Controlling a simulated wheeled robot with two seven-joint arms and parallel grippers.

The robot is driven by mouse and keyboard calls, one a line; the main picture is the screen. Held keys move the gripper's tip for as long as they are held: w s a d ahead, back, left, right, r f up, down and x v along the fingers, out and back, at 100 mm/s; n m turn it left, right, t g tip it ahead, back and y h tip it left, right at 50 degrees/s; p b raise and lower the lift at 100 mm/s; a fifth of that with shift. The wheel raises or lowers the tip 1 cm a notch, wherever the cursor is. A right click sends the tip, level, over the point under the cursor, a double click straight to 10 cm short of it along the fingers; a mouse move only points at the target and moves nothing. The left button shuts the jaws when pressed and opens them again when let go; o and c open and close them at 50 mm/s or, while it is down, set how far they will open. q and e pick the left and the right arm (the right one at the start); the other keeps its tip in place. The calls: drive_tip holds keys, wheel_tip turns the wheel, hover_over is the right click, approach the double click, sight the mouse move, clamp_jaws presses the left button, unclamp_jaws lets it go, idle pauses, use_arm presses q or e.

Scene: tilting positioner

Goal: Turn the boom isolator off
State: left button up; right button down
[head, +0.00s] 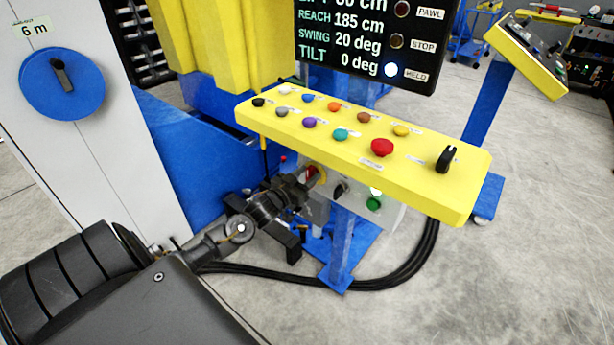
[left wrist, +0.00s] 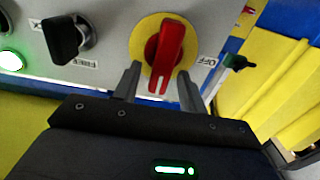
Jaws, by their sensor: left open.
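The boom isolator appears to be the red rotary handle (left wrist: 166,52) on a round yellow plate (left wrist: 139,42), on a grey box front. A white line on the handle points down in the left wrist view, towards my gripper. An OFF label (left wrist: 208,64) sits to its right. In the head view the handle (head: 311,173) is partly hidden by my gripper, below the yellow console. My left gripper (left wrist: 156,84) is open, one finger on each side of the handle's lower end; I cannot tell whether they touch it. My right gripper is not in view.
A black knob (left wrist: 64,38) and a lit green lamp (left wrist: 10,60) share the box front. The yellow button console (head: 455,190) overhangs the box (head: 398,213). A blue post (head: 340,248) and black cables (head: 410,262) stand close by. Open floor lies at the right.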

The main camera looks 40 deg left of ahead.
use_arm(q)
clamp_jaws()
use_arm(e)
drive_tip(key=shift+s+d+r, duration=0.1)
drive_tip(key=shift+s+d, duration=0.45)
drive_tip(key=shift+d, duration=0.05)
